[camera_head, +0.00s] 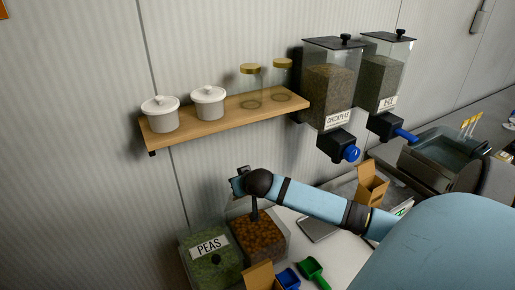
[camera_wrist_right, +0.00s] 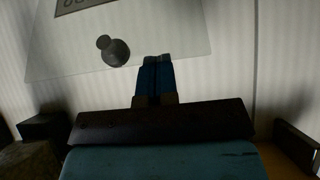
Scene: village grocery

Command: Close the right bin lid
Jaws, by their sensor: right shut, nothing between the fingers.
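The right bin (camera_head: 258,238) stands against the wall and is full of orange-brown goods, with its top open and a dark upright piece above it. A clear lid (camera_wrist_right: 180,25) with a round dark knob (camera_wrist_right: 115,50) and part of a label fills the top of the right wrist view. My right gripper (camera_head: 238,184) is above the right bin, close to the wall. Its blue fingers (camera_wrist_right: 156,62) are shut and empty, overlapping the lid's lower edge; I cannot tell whether they touch. My left gripper is out of view.
The PEAS bin (camera_head: 211,260) stands left of the right bin. A wooden shelf (camera_head: 225,114) with pots and jars hangs above. Dispensers (camera_head: 330,85) hang on the right.

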